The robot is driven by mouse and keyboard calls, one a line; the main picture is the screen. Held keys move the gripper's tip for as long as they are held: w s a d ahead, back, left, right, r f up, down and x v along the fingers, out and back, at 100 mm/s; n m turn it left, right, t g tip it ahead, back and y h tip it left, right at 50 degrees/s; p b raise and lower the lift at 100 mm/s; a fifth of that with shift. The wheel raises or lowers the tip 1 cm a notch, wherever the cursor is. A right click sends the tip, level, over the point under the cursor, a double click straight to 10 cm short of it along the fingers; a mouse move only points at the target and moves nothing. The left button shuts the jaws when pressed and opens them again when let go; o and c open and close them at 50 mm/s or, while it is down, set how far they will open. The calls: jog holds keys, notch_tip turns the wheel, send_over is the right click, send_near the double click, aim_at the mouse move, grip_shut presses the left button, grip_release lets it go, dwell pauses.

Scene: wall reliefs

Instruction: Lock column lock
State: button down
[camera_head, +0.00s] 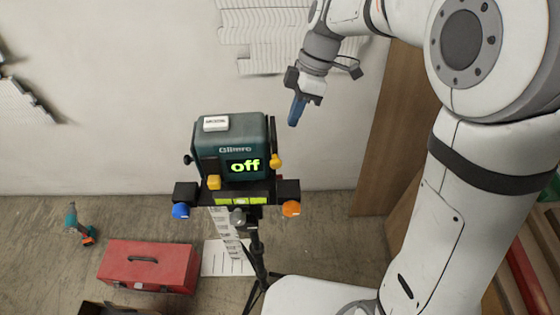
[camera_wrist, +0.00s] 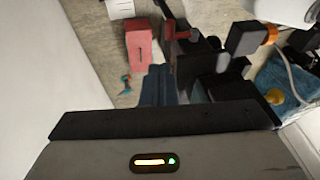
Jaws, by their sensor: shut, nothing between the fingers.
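A teal device (camera_head: 231,145) with a green "off" display (camera_head: 244,166) stands on a tripod (camera_head: 257,260). Yellow knobs (camera_head: 276,161) are on the device. A blue knob (camera_head: 181,210) and an orange knob (camera_head: 291,208) hang at the two ends of the bar under it. A grey round part (camera_head: 238,217) is on the column below. I cannot tell which part is the column lock. The wrist view shows a red lever-like part (camera_wrist: 178,32) and the orange knob (camera_wrist: 270,35). My gripper (camera_head: 293,122) has blue fingers, shut and empty, above and right of the device, apart from it.
A red toolbox (camera_head: 148,266) and a teal drill (camera_head: 80,224) lie on the floor at left. A brown panel (camera_head: 385,145) leans on the wall at right. White wall reliefs (camera_head: 268,38) are behind my wrist.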

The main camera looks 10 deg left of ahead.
jog(key=s+d+p+x, duration=0.1)
jog(key=p+x, duration=0.1)
jog(key=x, duration=1.1)
jog(key=shift+d+p, duration=0.15)
jog(key=shift+p, duration=0.2)
jog(key=shift+s+f, duration=0.15)
